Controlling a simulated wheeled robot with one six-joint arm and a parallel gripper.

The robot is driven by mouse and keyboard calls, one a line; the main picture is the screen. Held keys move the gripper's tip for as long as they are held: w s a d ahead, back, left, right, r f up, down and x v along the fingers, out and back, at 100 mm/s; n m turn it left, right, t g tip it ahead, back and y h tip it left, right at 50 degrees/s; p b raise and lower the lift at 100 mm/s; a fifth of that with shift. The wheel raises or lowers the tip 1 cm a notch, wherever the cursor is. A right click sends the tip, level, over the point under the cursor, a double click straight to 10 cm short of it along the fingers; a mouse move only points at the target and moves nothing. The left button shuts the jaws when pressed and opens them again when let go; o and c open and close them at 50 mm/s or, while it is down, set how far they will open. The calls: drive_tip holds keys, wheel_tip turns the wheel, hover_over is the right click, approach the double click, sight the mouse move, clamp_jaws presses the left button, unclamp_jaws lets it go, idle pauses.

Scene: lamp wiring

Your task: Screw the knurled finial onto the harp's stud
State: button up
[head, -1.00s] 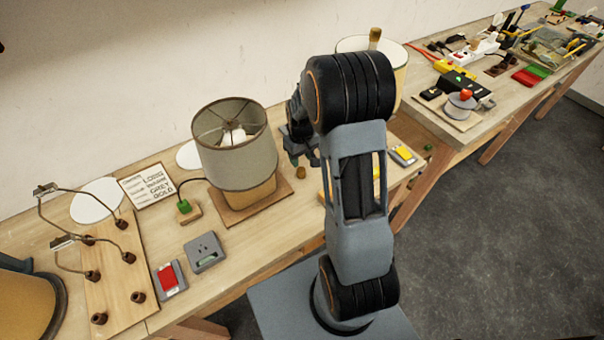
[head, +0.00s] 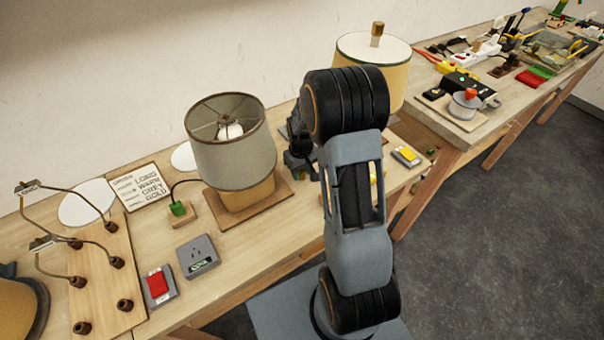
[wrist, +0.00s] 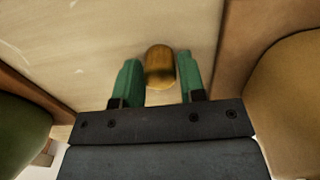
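The finial (wrist: 160,66), a small gold-brown cylinder, stands on the wooden bench in the wrist view. My gripper (wrist: 161,76) has its two green fingers on either side of it, with narrow gaps showing, so the fingers look open around it. In the head view my gripper (head: 300,165) is low over the bench, right of the grey-shaded lamp (head: 232,145), and hides the finial there. The shade's wire spider (head: 222,122) shows at its open top with a white bulb below. The harp's stud is too small to make out.
A yellow lamp (head: 395,75) stands behind my arm. A card (head: 140,187), a grey outlet box (head: 198,256), a red switch (head: 158,285) and a board with bent wire harps (head: 100,270) lie left. A grey box with a yellow top (head: 407,156) lies right.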

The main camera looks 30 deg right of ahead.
drive_tip(key=c, duration=0.5)
drive_tip(key=shift+r+p, duration=1.85)
drive_tip(key=shift+r, duration=0.7)
